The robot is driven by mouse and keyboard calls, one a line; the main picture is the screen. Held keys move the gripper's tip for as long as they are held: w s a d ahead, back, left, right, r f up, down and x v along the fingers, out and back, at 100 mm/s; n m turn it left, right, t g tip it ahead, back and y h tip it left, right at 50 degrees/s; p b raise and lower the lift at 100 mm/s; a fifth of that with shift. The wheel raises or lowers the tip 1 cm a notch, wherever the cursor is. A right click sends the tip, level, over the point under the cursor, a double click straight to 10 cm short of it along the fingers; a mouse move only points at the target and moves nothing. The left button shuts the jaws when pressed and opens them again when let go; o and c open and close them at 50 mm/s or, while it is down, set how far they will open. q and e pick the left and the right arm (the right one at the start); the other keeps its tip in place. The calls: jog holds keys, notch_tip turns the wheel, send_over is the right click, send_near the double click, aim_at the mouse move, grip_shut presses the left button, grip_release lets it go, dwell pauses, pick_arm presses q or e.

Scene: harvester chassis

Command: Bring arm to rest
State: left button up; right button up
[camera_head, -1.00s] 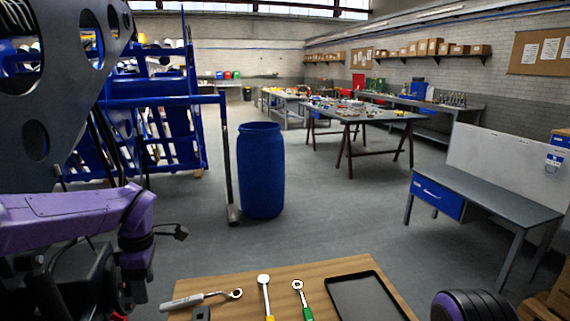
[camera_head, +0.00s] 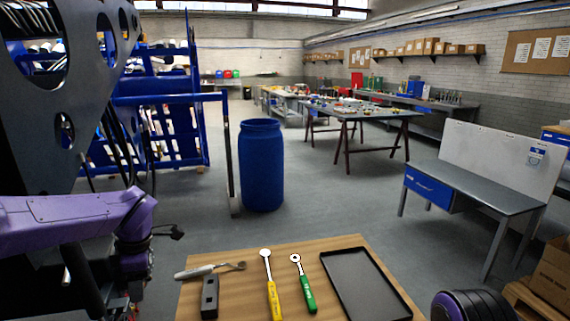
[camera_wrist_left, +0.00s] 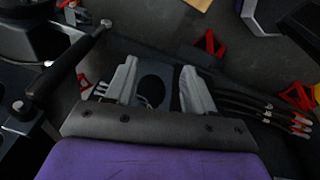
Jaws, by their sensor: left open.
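My left arm, purple with dark joints, comes in from the left edge of the head view and bends downward. The left gripper (camera_head: 128,306) is low at the bottom left, mostly dark and partly cut off by the frame. In the left wrist view the left gripper (camera_wrist_left: 157,88) has two pale fingers standing apart, with nothing between them but dark floor and chassis parts. A purple and black part of my right arm shows at the bottom right of the head view. The right gripper is out of view.
The grey chassis plate (camera_head: 88,75) and hoses are close to my left arm. A blue barrel (camera_head: 261,165) stands beyond.

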pick_arm(q)
jog(key=s+a+f+t+y+b, duration=0.1)
jog(key=a+f+t+y, duration=0.1)
jog(key=a+f+y, duration=0.4)
jog(key=s+d+f+m+t+b, duration=0.2)
jog(key=s+f+m, duration=0.15)
jog(key=f, duration=0.55)
jog(key=s+d+f+m+t+b, duration=0.2)
jog(key=f+m+t, duration=0.15)
jog(key=f, duration=0.55)
jog(key=s+d+f+m+g+h+b, duration=0.2)
jog(key=s+f+m, duration=0.2)
jog(key=s+f, duration=0.5)
jog(key=s+d+f+m+g+h+b, duration=0.2)
jog(key=s+f+m, duration=0.3)
jog(key=s+f, duration=0.5)
jog(key=s+d+h+b, duration=0.1)
jog(key=s, duration=0.7)
jog(key=shift+f, duration=0.2)
jog(key=shift+g, duration=0.25)
